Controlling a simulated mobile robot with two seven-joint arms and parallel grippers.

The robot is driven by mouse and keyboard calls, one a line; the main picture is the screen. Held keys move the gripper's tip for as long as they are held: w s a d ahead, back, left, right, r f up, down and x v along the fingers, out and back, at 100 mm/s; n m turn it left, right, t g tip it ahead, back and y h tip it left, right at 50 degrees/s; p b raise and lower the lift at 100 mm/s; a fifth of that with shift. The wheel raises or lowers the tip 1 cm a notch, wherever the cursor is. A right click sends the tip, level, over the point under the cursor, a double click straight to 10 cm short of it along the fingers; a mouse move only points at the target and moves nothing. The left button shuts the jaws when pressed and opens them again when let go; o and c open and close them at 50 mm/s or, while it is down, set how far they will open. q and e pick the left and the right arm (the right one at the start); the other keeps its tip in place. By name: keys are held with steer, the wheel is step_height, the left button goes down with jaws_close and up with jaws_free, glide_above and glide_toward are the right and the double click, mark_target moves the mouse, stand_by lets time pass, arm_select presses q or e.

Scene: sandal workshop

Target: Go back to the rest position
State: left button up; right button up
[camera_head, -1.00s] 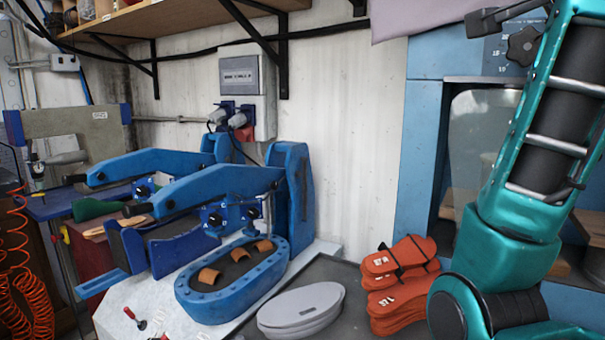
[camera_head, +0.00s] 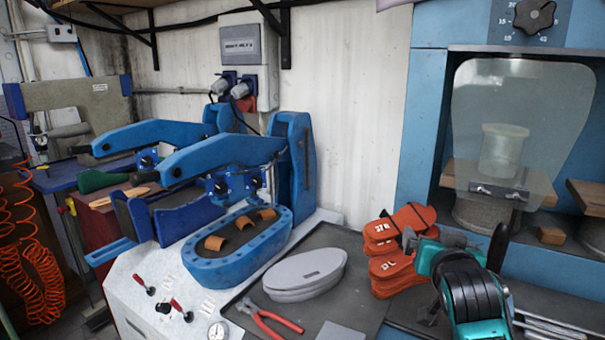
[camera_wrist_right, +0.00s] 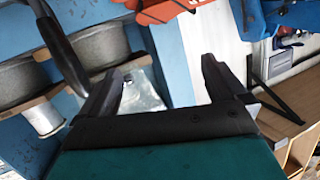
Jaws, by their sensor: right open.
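My right gripper (camera_head: 432,243) is low at the right of the head view, just in front of and beside the stacked orange sandal soles (camera_head: 400,222). In the right wrist view its two dark fingers (camera_wrist_right: 158,88) stand wide apart, with nothing held between them. The orange soles also show at the top of that view (camera_wrist_right: 160,8), beyond the fingertips. Whether the gripper touches the soles in the head view I cannot tell. My left gripper is in neither view.
A blue press (camera_head: 240,262) stands left of centre. Grey oval pads (camera_head: 305,272) and red-handled pliers (camera_head: 270,318) lie on a dark tray (camera_head: 365,285). A blue machine with a clear shield (camera_head: 515,120) stands at right. A dark handle (camera_head: 498,246) rises beside my right arm.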

steer(key=s+a+f+n+g+y, duration=0.1)
steer(key=s+a+f+n+y, duration=0.1)
steer(key=s+f, duration=0.6)
steer(key=s+a+f+n+g+y, duration=0.1)
steer(key=s+a+f+n, duration=0.15)
steer(key=f, duration=0.95)
steer(key=s+a+f+n+g+y, duration=0.1)
steer(key=s+f, duration=0.4)
steer(key=s, duration=0.3)
steer(key=s+a+f+n+g+y, duration=0.1)
steer(key=s+f, duration=0.4)
steer(key=s, duration=0.3)
steer(key=shift+f+y, duration=0.3)
steer(key=shift+f, duration=0.1)
